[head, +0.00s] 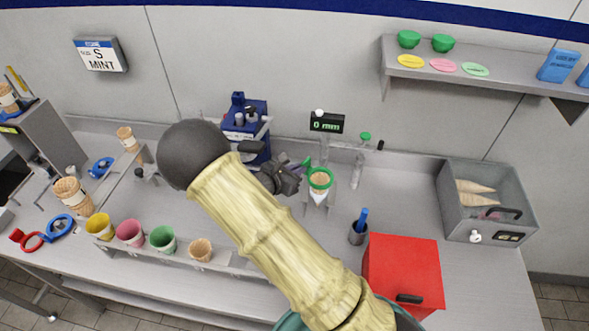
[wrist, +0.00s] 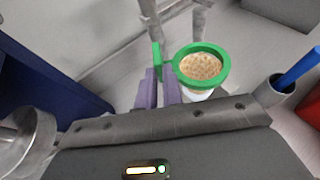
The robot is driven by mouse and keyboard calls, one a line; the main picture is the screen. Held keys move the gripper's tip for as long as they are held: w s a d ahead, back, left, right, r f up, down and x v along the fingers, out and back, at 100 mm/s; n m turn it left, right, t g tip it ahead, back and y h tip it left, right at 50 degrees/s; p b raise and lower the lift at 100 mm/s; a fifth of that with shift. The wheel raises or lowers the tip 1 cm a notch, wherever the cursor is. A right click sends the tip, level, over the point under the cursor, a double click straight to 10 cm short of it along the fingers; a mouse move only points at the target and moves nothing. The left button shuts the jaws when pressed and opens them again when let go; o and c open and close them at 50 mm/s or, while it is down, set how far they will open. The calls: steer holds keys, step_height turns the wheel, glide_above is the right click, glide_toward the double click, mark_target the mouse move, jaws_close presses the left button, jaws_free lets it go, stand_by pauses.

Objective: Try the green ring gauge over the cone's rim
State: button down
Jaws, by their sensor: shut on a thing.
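The green ring gauge (head: 320,178) is at the cone's rim in the middle of the counter. In the wrist view the green ring (wrist: 222,64) encircles the cone's top, with its tab on the left between my purple fingertips. The cone (head: 319,182) is tan and upright in a white sleeve in a small grey stand; its porous inside (wrist: 200,67) shows through the ring. I cannot tell whether the ring touches the rim. My gripper (head: 303,168) is shut on the gauge's tab, left of the cone; its purple fingers (wrist: 158,90) show in the wrist view.
A display reading "0 mm" (head: 327,122) stands behind the cone. A dark cup with a blue tool (head: 358,233) and a red box (head: 403,272) are at the front right. Yellow, pink and green cups (head: 162,239) stand front left. A blue device (head: 246,122) is behind my arm.

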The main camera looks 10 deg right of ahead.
steer(key=shift+r, duration=0.3)
stand_by(0.4)
steer(key=shift+f+b, duration=0.4)
steer(key=shift+b, duration=0.1)
stand_by(2.5)
steer(key=shift+r, duration=0.4)
stand_by(2.2)
steer(key=shift+f+b, duration=0.4)
stand_by(0.5)
steer(key=c, duration=1.5)
jaws_free()
steer(key=shift+o, duration=0.2)
steer(key=shift+a, duration=0.1)
